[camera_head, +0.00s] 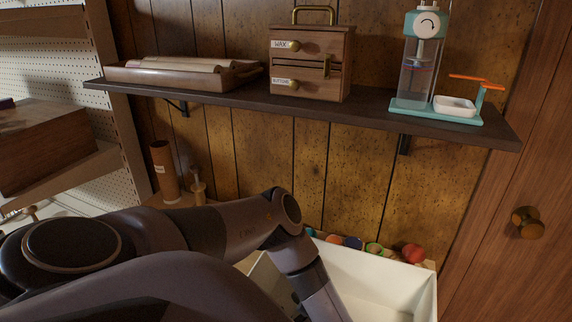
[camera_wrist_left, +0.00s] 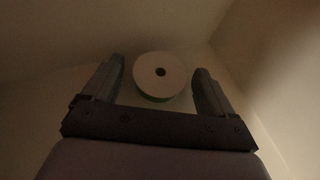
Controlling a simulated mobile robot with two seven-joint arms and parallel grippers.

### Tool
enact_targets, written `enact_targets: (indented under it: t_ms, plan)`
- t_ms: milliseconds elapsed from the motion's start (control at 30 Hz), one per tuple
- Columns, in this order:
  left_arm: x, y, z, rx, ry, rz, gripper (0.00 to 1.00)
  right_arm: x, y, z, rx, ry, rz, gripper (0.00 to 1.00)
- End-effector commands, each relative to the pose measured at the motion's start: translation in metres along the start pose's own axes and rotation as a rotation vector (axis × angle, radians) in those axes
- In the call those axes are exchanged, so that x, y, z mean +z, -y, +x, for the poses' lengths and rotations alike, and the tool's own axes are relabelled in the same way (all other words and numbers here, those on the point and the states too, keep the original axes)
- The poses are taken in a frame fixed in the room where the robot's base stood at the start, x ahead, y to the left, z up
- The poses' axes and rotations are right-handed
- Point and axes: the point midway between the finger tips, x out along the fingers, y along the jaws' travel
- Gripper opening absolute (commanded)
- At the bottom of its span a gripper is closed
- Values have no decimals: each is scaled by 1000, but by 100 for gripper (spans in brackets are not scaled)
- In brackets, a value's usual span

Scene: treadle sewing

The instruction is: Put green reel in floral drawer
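The gripper is open, with a gap visible on each side of the reel. In the head view my left arm reaches down into a white open-topped box or drawer (camera_head: 400,280); its gripper and the reel are hidden there. No floral pattern shows on it. My right gripper is not in view.
A dark shelf (camera_head: 230,97) above carries a wooden tray (camera_head: 180,78), a small labelled drawer chest (camera_head: 310,62) and a teal dispenser (camera_head: 418,70). Several coloured round items (camera_head: 353,243) sit behind the box's back rim. A wooden door with a brass knob (camera_head: 527,222) stands at right.

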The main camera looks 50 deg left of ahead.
Motion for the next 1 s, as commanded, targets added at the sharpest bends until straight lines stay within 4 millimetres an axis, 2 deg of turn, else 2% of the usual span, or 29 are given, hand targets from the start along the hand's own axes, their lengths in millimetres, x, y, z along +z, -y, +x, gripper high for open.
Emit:
enact_targets:
  t_ms: [333,467,700,1000]
  plan:
    - [5,1,-2,-2,0,-1,86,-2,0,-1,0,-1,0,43]
    - [2,0,-19,-2,-3,0,86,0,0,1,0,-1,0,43]
    - [3,1,-61,-4,-1,0,86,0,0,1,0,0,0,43]
    - [3,0,-77,-1,1,-1,86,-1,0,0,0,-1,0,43]
